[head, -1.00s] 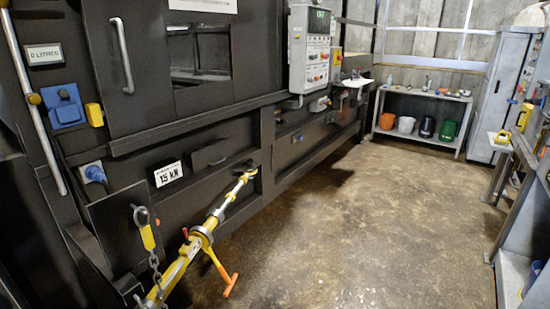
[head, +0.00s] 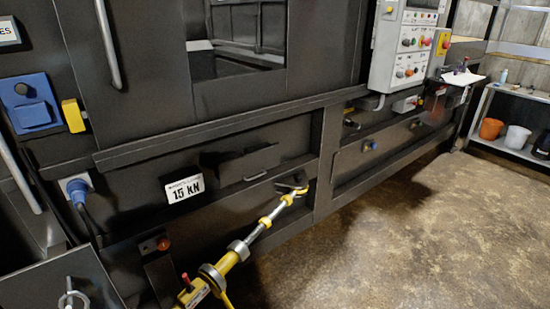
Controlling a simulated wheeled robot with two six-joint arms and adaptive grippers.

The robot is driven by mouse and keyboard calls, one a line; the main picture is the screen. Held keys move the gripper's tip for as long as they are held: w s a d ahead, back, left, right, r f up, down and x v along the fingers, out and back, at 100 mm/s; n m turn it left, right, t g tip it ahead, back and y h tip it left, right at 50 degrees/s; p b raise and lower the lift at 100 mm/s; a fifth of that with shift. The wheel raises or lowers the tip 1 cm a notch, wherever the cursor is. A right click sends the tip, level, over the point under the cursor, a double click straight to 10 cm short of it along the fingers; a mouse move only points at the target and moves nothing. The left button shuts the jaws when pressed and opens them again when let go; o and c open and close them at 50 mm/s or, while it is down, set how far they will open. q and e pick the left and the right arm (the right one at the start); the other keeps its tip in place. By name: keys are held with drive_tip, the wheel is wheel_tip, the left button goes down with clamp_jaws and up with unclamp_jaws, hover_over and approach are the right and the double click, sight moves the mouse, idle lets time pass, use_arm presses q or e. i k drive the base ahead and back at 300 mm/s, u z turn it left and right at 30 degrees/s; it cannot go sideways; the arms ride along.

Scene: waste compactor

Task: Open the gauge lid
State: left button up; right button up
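No part that I can surely name as the gauge lid shows in the head view. A dark, low panel with a small bar handle (head: 255,177) is on the front of the black machine (head: 150,160), right of a white "15 KN" sign (head: 185,188). A blue lidded box (head: 29,104) is fixed at the upper left of the machine, and its cover looks shut. Neither of my grippers is in view.
A control box with buttons (head: 405,45) sticks out at the upper right. A shelf with buckets (head: 517,137) stands at far right. The brown floor (head: 390,240) is open at the right.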

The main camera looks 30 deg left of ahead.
sight(232, 171)
drive_tip(key=i, duration=2.85)
drive_tip(key=u, duration=2.55)
